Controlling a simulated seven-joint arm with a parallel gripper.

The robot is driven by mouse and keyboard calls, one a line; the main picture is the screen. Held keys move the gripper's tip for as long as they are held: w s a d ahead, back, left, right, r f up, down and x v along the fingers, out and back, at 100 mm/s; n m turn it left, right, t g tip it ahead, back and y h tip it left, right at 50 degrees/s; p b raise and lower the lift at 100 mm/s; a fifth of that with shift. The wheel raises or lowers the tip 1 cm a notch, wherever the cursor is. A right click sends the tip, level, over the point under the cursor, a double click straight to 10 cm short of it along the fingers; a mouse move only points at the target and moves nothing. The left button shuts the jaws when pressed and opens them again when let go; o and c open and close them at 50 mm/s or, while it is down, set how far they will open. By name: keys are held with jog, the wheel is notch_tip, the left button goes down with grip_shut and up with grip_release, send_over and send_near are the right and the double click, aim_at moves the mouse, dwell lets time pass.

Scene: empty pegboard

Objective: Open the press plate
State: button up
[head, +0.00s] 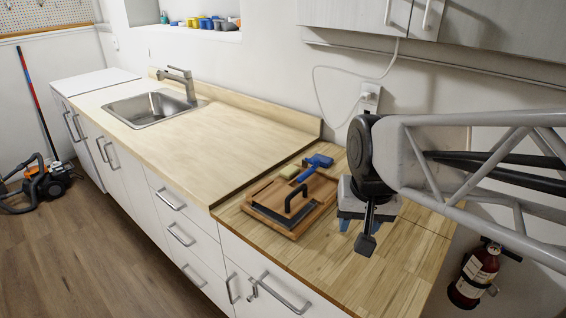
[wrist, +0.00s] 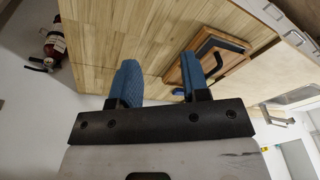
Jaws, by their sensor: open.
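The press plate (head: 270,217) is a dark flat plate with an upright black bar handle (head: 297,200), lying on a brown wooden board (head: 318,207) on the wood counter. It looks flat on the board; any hinge is too small to tell. In the wrist view the board (wrist: 190,73) and the black handle (wrist: 215,47) show beyond the right finger, which covers part of them. My gripper (head: 362,225) is to the right of the board, pointing down above the counter. In the wrist view my gripper (wrist: 161,75) has its blue fingers wide apart with nothing between them.
A blue-handled tool (head: 315,165) and a pale block (head: 289,171) lie behind the plate. A wall outlet with a white cable (head: 369,95) is behind. The pale counter (head: 200,140) with the sink (head: 141,107) is clear to the left. A fire extinguisher (head: 474,275) hangs at the right.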

jog(key=w+a+m, duration=0.3)
jog(key=w, duration=0.9)
jog(key=m+g+y, duration=0.1)
jog(key=m, duration=0.3)
send_over(295, 191)
jog(key=d, duration=0.1)
jog(key=f, duration=0.2)
jog(key=s+f, duration=0.1)
jog(key=f, duration=0.1)
jog(key=shift+f, duration=0.15)
jog(key=shift+f, duration=0.1)
jog(key=shift+w+a+f, duration=0.15)
jog(key=shift+f, duration=1.1)
jog(key=shift+w+a+f, duration=0.1)
jog(key=shift+w+f, duration=0.05)
jog(key=shift+f, duration=1.1)
jog(key=shift+w+a+f, duration=0.15)
jog(key=shift+f, duration=1.1)
grip_shut()
